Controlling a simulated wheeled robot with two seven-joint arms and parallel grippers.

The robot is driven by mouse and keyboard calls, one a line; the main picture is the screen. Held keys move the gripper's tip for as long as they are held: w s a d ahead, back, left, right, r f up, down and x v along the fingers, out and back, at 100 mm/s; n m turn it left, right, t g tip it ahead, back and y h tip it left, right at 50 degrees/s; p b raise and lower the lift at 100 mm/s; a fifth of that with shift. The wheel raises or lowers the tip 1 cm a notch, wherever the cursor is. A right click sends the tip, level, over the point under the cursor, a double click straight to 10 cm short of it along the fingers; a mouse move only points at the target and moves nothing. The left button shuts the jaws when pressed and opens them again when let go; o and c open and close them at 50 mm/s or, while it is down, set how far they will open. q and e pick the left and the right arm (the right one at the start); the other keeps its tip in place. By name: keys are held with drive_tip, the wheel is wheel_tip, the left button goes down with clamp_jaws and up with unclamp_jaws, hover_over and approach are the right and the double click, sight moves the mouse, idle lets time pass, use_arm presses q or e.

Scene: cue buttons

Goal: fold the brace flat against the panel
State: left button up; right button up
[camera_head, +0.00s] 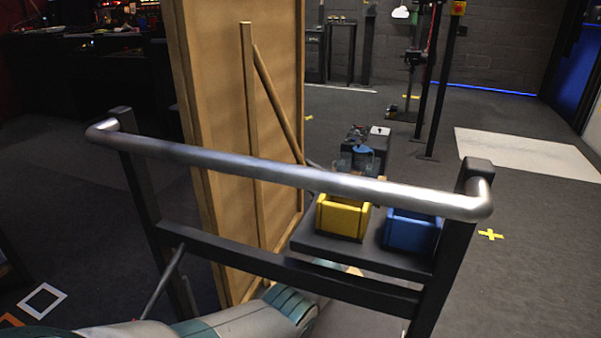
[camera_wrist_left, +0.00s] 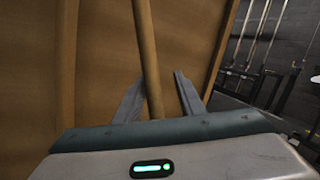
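The panel (camera_head: 222,120) is a tall upright wooden board with a vertical batten, left of centre in the head view. The brace (camera_head: 275,95) is a thin wooden rod. It slants down and right from near the batten's top, standing out from the panel; its lower end is hidden behind a metal rail. In the left wrist view the brace (camera_wrist_left: 146,45) runs down between the fingers of my left gripper (camera_wrist_left: 159,82), which is open around it. The panel (camera_wrist_left: 105,60) is behind. In the head view my left forearm shows at the bottom; its fingers are hidden. My right gripper is out of view.
A silver rail (camera_head: 290,172) on dark posts crosses the near view, in front of the panel. Behind it, a dark shelf holds a yellow bin (camera_head: 342,217) and a blue bin (camera_head: 411,231). Open floor lies right of the panel, with a pale mat (camera_head: 525,152) farther back.

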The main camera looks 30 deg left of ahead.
use_arm(q)
drive_tip(key=shift+w+d+r+b, duration=0.1)
drive_tip(key=shift+w+d+b, duration=0.1)
drive_tip(key=shift+d, duration=1.05)
drive_tip(key=shift+w+d+b, duration=0.15)
drive_tip(key=shift+w+d, duration=0.05)
drive_tip(key=shift+d, duration=1.05)
drive_tip(key=o, duration=0.8)
drive_tip(key=shift+w+d+r+b, duration=0.1)
drive_tip(key=shift+w+d+b, duration=0.15)
drive_tip(key=shift+d, duration=0.75)
drive_tip(key=shift+w+d+r+b, duration=0.15)
drive_tip(key=shift+d+b, duration=0.1)
drive_tip(key=shift+d, duration=0.75)
drive_tip(key=shift+c, duration=0.2)
drive_tip(key=shift+w+d+f, duration=0.15)
drive_tip(key=shift+d, duration=0.35)
drive_tip(key=c, duration=0.8)
drive_tip(key=shift+o, duration=0.2)
drive_tip(key=d+b, duration=0.1)
drive_tip(key=d, duration=0.1)
drive_tip(key=d+b, duration=0.1)
drive_tip(key=d, duration=0.1)
drive_tip(key=shift+w+f, duration=0.1)
drive_tip(key=shift+f, duration=0.1)
drive_tip(key=shift+a+r, duration=0.1)
